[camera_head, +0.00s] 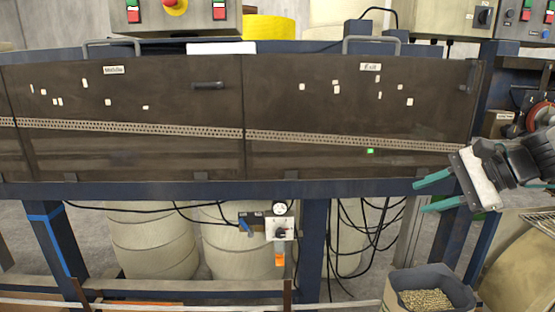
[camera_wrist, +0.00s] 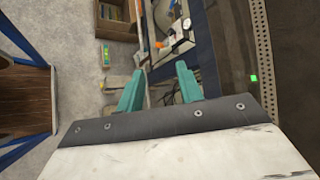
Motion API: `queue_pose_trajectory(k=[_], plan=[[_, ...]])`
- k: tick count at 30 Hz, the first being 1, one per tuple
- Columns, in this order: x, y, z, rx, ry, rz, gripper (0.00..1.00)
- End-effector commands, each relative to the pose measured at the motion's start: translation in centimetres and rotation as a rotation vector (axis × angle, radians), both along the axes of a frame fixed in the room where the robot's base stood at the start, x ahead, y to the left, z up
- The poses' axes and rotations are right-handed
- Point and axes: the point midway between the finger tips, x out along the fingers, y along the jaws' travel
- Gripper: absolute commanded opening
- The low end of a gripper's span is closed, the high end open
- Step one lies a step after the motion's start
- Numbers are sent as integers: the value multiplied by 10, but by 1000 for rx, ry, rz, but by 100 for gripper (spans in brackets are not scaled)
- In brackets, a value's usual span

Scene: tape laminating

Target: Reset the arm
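My gripper (camera_head: 432,192) is at the right side of the head view, in front of the machine's lower right edge. Its two teal fingers are apart and point left, with nothing between them. In the wrist view the gripper (camera_wrist: 158,92) also shows both teal fingers spread, with floor and machine parts seen beyond the gap. The arm comes in from the right edge of the head view.
A long dark machine panel (camera_head: 150,155) labelled Middle and Exit spans the view, with a small green light (camera_head: 370,151). A bin of brass-coloured pieces (camera_head: 426,299) stands below my gripper. A control box (camera_head: 280,228) hangs under the blue frame.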

Motion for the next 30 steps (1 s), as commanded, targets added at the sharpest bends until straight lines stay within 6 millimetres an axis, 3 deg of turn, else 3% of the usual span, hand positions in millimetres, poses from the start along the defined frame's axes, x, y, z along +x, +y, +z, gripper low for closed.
queue_pose_trajectory(k=[1, 5, 9, 12, 17, 30], plan=[[-29, 18, -11, -115, 6, 120, 36], [-106, 37, -43, -437, 20, 454, 36], [-177, 32, -65, -770, 11, 797, 36], [-207, 24, -70, -947, -9, 957, 36], [-227, 31, -66, -1060, -84, 1045, 36], [-227, 40, -59, -1074, -132, 1066, 36]])
